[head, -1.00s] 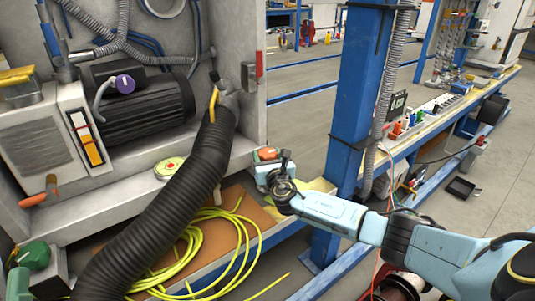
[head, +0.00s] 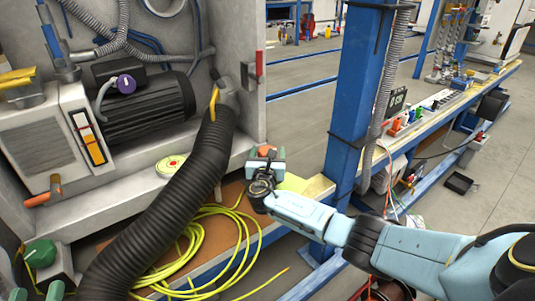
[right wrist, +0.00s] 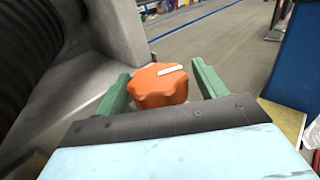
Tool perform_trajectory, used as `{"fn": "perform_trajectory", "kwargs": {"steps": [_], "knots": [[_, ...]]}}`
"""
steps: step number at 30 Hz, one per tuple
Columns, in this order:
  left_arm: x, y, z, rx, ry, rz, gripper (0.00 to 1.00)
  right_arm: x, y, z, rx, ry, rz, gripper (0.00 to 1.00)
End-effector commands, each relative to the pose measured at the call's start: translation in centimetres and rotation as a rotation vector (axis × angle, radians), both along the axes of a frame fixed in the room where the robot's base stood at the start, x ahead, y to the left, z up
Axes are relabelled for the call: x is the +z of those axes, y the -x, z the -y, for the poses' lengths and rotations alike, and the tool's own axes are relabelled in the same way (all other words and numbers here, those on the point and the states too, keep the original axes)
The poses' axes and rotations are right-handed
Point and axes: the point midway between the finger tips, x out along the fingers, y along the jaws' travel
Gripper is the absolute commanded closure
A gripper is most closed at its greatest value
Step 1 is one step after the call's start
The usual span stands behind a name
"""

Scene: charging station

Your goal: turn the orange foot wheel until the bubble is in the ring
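The orange foot wheel (head: 267,151) sits at the cabinet's right foot in the head view. In the right wrist view the lobed orange wheel (right wrist: 157,88), with a white mark on top, lies between the two green fingers of my right gripper (right wrist: 160,71). The fingers are apart, with a gap visible on each side of the wheel. My right gripper also shows in the head view (head: 266,166). A round yellow-green disc (head: 170,166), apparently the bubble level, lies on the cabinet ledge; its bubble is too small to make out. My left gripper (head: 37,291) shows spread green fingertips at the lower left edge.
A thick black corrugated hose (head: 165,215) runs down left of the wheel. Yellow cable (head: 225,240) lies coiled on the brown board below. A blue post (head: 350,100) stands to the right. A green knob (head: 40,253) sits near my left gripper.

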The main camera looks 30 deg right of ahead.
Motion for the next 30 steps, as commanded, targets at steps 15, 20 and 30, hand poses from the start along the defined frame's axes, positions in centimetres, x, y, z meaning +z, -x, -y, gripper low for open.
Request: {"fn": "perform_trajectory", "kwargs": {"steps": [15,20,30], "knots": [[-0.1,0.0,0.0,0.0,0.001,0.002,0.64,-0.2,-0.1,-0.2,0.059,0.0,-0.001,0.25],[-0.8,0.0,0.0,0.0,0.001,0.002,0.64,-0.2,-0.1,0.0,0.193,0.005,0.0,0.25],[-1.6,0.0,0.0,0.0,0.001,0.002,0.64,0.0,2.3,-0.8,0.433,-0.004,-0.008,0.25]]}}
